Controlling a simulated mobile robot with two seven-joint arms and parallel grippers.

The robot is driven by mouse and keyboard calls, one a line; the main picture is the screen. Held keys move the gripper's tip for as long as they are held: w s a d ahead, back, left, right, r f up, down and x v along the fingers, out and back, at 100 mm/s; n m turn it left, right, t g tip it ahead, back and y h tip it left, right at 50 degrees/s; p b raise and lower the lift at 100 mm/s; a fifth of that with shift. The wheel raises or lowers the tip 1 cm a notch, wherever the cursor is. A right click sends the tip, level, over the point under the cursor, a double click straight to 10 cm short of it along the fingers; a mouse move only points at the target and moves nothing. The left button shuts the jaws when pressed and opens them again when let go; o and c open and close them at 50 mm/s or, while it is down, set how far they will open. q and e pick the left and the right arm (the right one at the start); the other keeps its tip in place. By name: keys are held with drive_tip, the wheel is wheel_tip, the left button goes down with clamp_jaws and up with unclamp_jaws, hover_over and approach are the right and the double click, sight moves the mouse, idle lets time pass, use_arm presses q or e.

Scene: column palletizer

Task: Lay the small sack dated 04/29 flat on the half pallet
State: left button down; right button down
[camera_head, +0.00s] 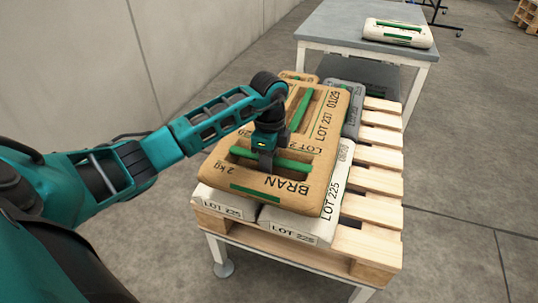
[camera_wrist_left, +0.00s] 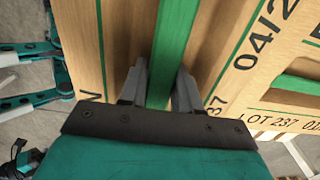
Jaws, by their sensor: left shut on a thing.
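A tan sack (camera_head: 310,170) printed BRAN and 2 kg, with a green handle, lies on white sacks at the front of the wooden pallet (camera_head: 372,182). My left gripper (camera_head: 266,158) points down onto it and is shut on its green handle. In the left wrist view the fingers (camera_wrist_left: 160,88) stand on either side of the green handle (camera_wrist_left: 173,50). A date starting 04/2 shows on the tan surface (camera_wrist_left: 225,45) to the right; its last digit is cut off. I cannot see whether the sack is clear of the layer beneath. My right gripper is not in view.
More tan sacks (camera_head: 328,105), one reading LOT 237, lie behind. White sacks (camera_head: 300,225) marked LOT 225 lie underneath. A dark grey sack (camera_head: 352,100) lies back right. The pallet's right slats are bare. A grey table (camera_head: 335,22) behind holds a white sack (camera_head: 398,33).

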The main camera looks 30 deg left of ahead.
use_arm(q)
wheel_tip(320, 180, down, 4)
drive_tip(key=shift+w+r+b, duration=0.1)
drive_tip(key=shift+r+b, duration=0.05)
drive_tip(key=shift+b, duration=0.45)
drive_tip(key=shift+f, duration=0.25)
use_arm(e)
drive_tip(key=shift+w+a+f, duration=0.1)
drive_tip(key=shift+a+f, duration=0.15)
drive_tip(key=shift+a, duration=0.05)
use_arm(q)
drive_tip(key=shift+f, duration=0.65)
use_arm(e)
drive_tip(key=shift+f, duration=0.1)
use_arm(q)
drive_tip(key=c, duration=0.8)
unclamp_jaws()
drive_tip(key=shift+f, duration=0.15)
